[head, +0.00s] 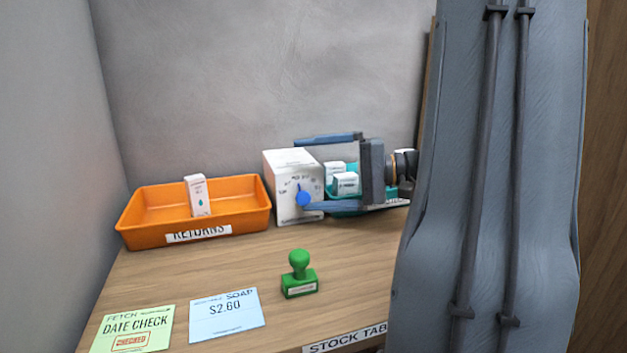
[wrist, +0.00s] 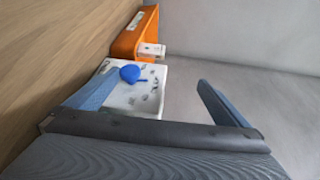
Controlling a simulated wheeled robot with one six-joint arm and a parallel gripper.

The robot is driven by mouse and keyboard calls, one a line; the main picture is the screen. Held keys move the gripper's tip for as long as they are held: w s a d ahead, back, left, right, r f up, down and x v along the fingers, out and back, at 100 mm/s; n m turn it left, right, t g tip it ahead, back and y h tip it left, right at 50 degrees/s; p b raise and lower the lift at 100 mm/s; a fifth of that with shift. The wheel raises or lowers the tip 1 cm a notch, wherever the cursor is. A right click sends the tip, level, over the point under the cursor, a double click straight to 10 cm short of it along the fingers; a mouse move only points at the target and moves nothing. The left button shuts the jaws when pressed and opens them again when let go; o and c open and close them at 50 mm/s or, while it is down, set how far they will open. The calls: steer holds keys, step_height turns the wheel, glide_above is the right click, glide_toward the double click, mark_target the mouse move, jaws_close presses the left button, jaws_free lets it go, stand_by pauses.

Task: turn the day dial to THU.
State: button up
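The day dial is a white box (head: 286,173) on the counter with a blue knob (head: 303,198) low on its front face. Small dark labels arc above the knob, too small to read surely; the knob's narrow tip points roughly upward. In the wrist view the white box (wrist: 146,98) and its blue knob (wrist: 130,73) show beyond the left finger. My gripper (head: 303,174) is open and empty, with its fingers wide apart. One finger is above the box's top right, the other beside the knob at its lower right; I cannot tell whether it touches.
An orange RETURNS tray (head: 128,222) holding a white carton (head: 197,196) stands left of the dial box. A teal tray (head: 345,206) with white cartons (head: 345,184) is behind my gripper. A green stamp (head: 299,277) and two cards (head: 132,330) (head: 226,315) lie in front.

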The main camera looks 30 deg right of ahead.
steer(key=shift+n+t+y, duration=0.4)
steer(key=shift+n+y, duration=0.1)
steer(key=shift+y, duration=0.1)
step_height(320, 180, up, 6)
steer(key=shift+s+f, duration=0.1)
steer(key=shift+f, duration=0.15)
steer(key=shift+m+g+h, duration=0.3)
steer(key=shift+m+h, duration=0.1)
steer(key=shift+h, duration=0.3)
step_height(320, 180, down, 4)
steer(key=shift+d+f, duration=0.15)
steer(key=shift+f, duration=0.1)
steer(key=shift+s+d+r+p, duration=0.4)
steer(key=shift+s+d+p, duration=0.1)
steer(key=shift+c, duration=0.4)
steer(key=shift+s+r, duration=0.1)
steer(key=shift+s, duration=0.05)
steer(key=c, duration=0.9)
steer(key=shift+s+d+r+p, duration=0.45)
steer(key=shift+s+d+p, duration=0.2)
steer(key=shift+d, duration=0.1)
steer(key=shift+s+d+r+p, duration=0.5)
steer(key=shift+s+d+p, duration=0.1)
steer(key=shift+s+d, duration=0.15)
steer(key=shift+s+d+r+p, duration=0.45)
steer(key=shift+s+d+p, duration=0.15)
steer(key=shift+d, duration=0.15)
